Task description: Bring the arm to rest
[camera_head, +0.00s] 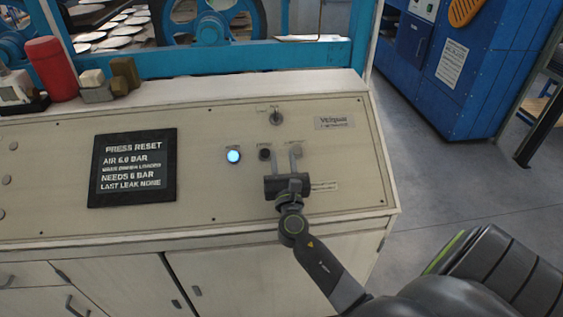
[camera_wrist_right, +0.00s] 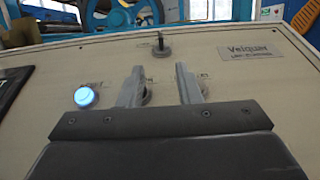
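My right gripper (camera_head: 286,149) is in front of the slanted beige control panel (camera_head: 225,185), on its right side. In the right wrist view the two fingers of the right gripper (camera_wrist_right: 160,70) stand well apart with only panel between them. The fingers overlap two round controls in the picture: a dark knob (camera_head: 264,154) and a paler one (camera_head: 297,149). I cannot tell whether the fingers touch them. My left gripper is not in view.
A round button (camera_head: 233,157) glows blue left of the gripper. A small switch (camera_head: 276,117) sits above it. A black sign (camera_head: 132,168) is on the panel's left. A red cylinder (camera_head: 51,69) and small blocks (camera_head: 97,86) stand on the ledge. Open floor (camera_head: 470,185) lies right.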

